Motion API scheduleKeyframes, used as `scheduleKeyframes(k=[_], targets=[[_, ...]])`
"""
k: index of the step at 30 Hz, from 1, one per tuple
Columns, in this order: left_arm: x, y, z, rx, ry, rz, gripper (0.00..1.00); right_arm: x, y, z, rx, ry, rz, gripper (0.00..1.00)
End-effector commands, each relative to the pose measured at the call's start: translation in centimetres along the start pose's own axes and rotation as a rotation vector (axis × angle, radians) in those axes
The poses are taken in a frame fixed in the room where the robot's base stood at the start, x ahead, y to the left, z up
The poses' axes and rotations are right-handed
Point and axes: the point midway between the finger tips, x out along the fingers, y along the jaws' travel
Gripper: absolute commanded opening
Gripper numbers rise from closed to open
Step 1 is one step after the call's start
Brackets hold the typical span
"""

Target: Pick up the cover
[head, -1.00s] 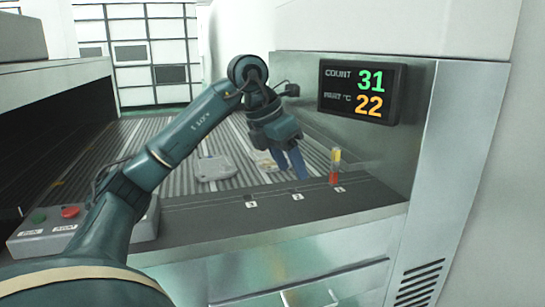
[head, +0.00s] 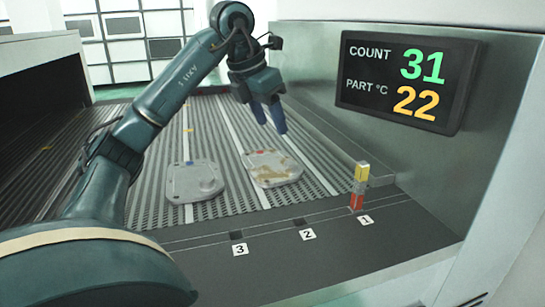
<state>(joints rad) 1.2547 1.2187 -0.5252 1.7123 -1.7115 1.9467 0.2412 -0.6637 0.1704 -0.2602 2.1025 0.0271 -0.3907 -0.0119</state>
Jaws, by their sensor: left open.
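Two flat, light-grey castings with rounded corners lie on the ribbed conveyor bed; I cannot tell which is meant by the cover. My right gripper is out of view.
A red and yellow block (head: 359,186) stands by the label 1 on the dark front ledge (head: 340,257). Square slots by labels 2 and 3 look empty. A display (head: 409,83) reading 31 and 22 is on the metal wall at right.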

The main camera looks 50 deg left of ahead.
Motion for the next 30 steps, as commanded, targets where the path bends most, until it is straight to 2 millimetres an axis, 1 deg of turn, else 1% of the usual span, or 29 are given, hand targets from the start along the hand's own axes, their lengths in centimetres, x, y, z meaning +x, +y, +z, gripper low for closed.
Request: scheduleKeyframes(k=[4,6,8,12,16,18,25,30], targets=[[0.1,0.0,0.0,0.001,0.000,0.000,0.52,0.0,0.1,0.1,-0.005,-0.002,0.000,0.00],[0.6,0.0,0.0,0.001,0.002,0.000,0.52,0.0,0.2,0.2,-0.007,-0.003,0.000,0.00],[1.4,0.0,-0.1,0.000,0.003,0.000,0.52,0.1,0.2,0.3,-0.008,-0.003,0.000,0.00],[4.2,0.0,-0.1,0.000,0.005,0.000,0.52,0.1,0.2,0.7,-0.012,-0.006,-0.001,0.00],[6.4,0.0,0.0,0.000,0.004,0.000,0.52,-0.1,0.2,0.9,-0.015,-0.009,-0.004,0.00],[7.2,0.0,0.0,0.000,0.002,0.000,0.52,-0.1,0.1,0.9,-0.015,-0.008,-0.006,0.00],[8.8,-0.1,0.3,0.001,0.002,-0.002,0.52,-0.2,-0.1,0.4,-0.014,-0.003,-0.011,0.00],[11.4,-0.2,1.0,0.001,0.003,-0.002,0.52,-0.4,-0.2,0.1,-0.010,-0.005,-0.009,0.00]])
